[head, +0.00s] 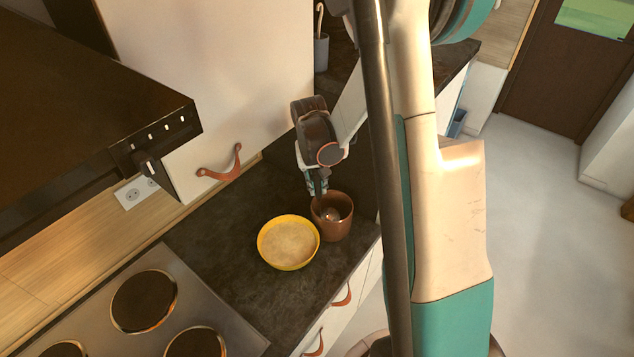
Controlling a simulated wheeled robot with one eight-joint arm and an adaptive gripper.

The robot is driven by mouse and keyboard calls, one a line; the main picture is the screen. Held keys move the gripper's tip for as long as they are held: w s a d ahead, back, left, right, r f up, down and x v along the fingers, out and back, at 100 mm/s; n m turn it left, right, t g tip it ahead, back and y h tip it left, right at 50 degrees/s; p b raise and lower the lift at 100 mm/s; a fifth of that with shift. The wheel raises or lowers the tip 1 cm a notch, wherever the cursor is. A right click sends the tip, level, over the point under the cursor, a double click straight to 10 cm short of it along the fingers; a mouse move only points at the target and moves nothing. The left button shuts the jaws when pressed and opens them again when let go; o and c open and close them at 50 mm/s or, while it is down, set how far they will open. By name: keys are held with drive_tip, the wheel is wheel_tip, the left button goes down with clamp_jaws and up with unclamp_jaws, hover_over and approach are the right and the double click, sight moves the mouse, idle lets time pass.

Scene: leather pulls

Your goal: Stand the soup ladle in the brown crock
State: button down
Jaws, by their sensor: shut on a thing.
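The brown crock (333,229) stands upright on the dark counter, close to its right edge. My gripper (318,191) points down just above the crock's back-left rim and is shut. A small greyish rounded shape, which looks like the bowl of the soup ladle (332,214), shows inside the crock's mouth. The ladle's handle is mostly hidden at my gripper, so its tilt and whether it touches the crock's floor cannot be told.
A yellow bowl (287,265) stands close beside the crock on the left. A hob (165,310) lies at the lower left, and an extractor hood (90,90) is at the upper left. A grey holder with a utensil (321,53) stands farther back. Dark counter (215,230) is clear left of the bowl.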

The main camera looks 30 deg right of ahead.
drive_tip(key=shift+f, duration=0.25)
drive_tip(key=c, duration=1.4)
unclamp_jaws()
drive_tip(key=shift+c, duration=0.2)
drive_tip(key=r, duration=0.4)
drive_tip(key=a+r, duration=0.1)
drive_tip(key=r, duration=0.7)
drive_tip(key=shift+s+a, duration=0.15)
drive_tip(key=shift+s, duration=0.05)
drive_tip(key=shift+r+p, duration=0.65)
drive_tip(key=shift+r, duration=0.85)
